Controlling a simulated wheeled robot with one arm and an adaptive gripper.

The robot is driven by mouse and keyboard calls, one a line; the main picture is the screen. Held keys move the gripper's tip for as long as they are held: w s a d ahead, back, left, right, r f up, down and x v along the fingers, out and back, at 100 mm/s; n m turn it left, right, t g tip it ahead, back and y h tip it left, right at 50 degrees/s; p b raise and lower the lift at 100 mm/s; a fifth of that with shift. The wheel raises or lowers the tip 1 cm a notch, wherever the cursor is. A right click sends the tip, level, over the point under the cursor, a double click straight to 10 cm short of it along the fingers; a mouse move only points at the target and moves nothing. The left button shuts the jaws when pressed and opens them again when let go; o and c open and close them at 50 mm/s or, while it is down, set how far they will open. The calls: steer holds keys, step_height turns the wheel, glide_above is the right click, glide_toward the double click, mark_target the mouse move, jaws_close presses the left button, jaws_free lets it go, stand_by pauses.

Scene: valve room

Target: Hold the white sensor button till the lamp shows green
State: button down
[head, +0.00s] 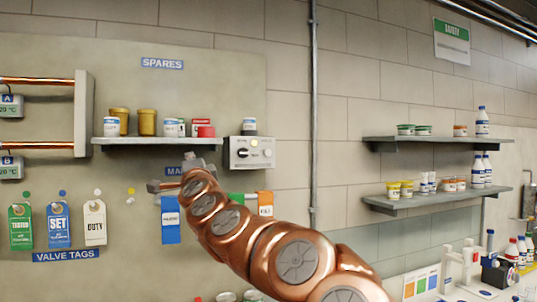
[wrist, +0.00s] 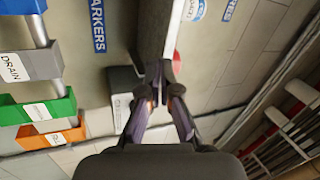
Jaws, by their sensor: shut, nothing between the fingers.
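A white-grey box (head: 250,153) is on the wall just right of the spares shelf. Its face carries a dark round part at left and small pale round parts at right. They are too small to tell surely which is the white button and which the lamp; I see no green there. In the wrist view a grey box (wrist: 124,92) with a partly hidden label stands beyond my fingers, and no button shows. My gripper (head: 168,179) is left of and below the box, under the shelf, apart from it. In the wrist view my gripper (wrist: 160,84) is shut and empty.
The spares shelf (head: 150,142) holds jars and a red tin (head: 206,131) close above my gripper. Valve tags (head: 58,225) hang at left. Two loaded shelves (head: 437,139) are at right, beyond a vertical pipe (head: 313,110).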

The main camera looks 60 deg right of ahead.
mark_target(271, 154)
steer(key=s+d+m+g+h, duration=0.5)
steer(key=s+d+m+g, duration=0.1)
steer(key=d, duration=0.4)
steer(key=s+d+m+g+h, duration=0.5)
steer(key=s+d+m+g, duration=0.1)
steer(key=s+d+m, duration=0.2)
steer(key=s+d+r, duration=0.1)
steer(key=d, duration=0.1)
steer(key=shift+d+m+h, duration=0.3)
steer(key=shift+d+h, duration=0.05)
steer(key=shift+h, duration=0.05)
steer(key=shift+w+d+p, duration=0.55)
steer(key=shift+w+d, duration=0.25)
steer(key=shift+w, duration=0.4)
steer(key=shift+w+d+p, duration=0.5)
steer(key=shift+w+d, duration=0.3)
steer(key=shift+w, duration=0.45)
steer(key=shift+w+d+p, duration=0.55)
steer(key=shift+w+d, duration=0.25)
steer(key=shift+w, duration=0.4)
steer(key=shift+w+d, duration=0.1)
steer(key=shift+w+d, duration=0.15)
steer(key=shift+w, duration=0.1)
